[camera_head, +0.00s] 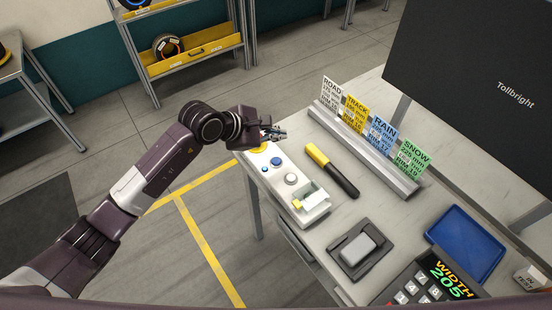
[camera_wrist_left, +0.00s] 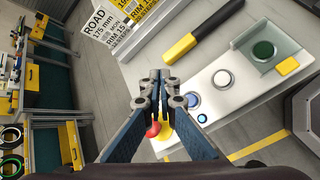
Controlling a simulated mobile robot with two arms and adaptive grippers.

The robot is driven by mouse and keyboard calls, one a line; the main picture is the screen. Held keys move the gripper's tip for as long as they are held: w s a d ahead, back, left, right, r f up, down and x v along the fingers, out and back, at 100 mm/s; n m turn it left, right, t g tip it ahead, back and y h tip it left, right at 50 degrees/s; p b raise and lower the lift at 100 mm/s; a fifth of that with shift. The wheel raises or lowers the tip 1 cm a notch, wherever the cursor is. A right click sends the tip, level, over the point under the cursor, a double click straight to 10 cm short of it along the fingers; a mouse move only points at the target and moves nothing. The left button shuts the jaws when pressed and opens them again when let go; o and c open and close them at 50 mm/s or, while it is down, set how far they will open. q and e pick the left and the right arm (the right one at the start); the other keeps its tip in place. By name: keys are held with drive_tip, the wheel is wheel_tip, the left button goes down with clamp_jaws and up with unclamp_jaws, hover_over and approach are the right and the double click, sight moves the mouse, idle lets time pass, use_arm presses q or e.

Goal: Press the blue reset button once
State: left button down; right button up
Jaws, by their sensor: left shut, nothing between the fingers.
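A white control panel (camera_head: 268,178) lies along the near left edge of the bench. It carries a larger blue button (camera_head: 277,161) and a small blue round part (camera_head: 265,168) beside it. In the left wrist view the larger round one (camera_wrist_left: 192,100) looks pale with a blue rim, and the small blue one (camera_wrist_left: 202,118) sits close by. My left gripper (camera_head: 279,133) is shut and empty, above the panel's far end and apart from the blue button. Its fingertips (camera_wrist_left: 166,76) meet in the wrist view and partly hide a red button (camera_wrist_left: 153,130) on a yellow base. My right gripper is not in view.
A grey button (camera_head: 291,179) and a raised holder with a yellow part (camera_head: 298,204) are on the same panel. A yellow-and-black tool (camera_head: 332,171) lies beside it. A sign rack (camera_head: 365,150), blue tray (camera_head: 466,243) and keypad (camera_head: 428,285) occupy the bench.

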use_arm(q)
drive_tip(key=shift+w+a+f+y, duration=0.2)
drive_tip(key=shift+a+y, duration=0.1)
drive_tip(key=shift+a, duration=0.25)
drive_tip(key=shift+f, duration=0.1)
drive_tip(key=b, duration=0.5)
hover_over(274, 162)
wheel_tip(274, 162, down, 8)
drive_tip(key=shift+r, duration=0.2)
drive_tip(key=shift+f, duration=0.55)
drive_tip(key=shift+b, duration=0.35)
drive_tip(key=shift+f+b, duration=0.35)
drive_tip(key=shift+b, duration=0.1)
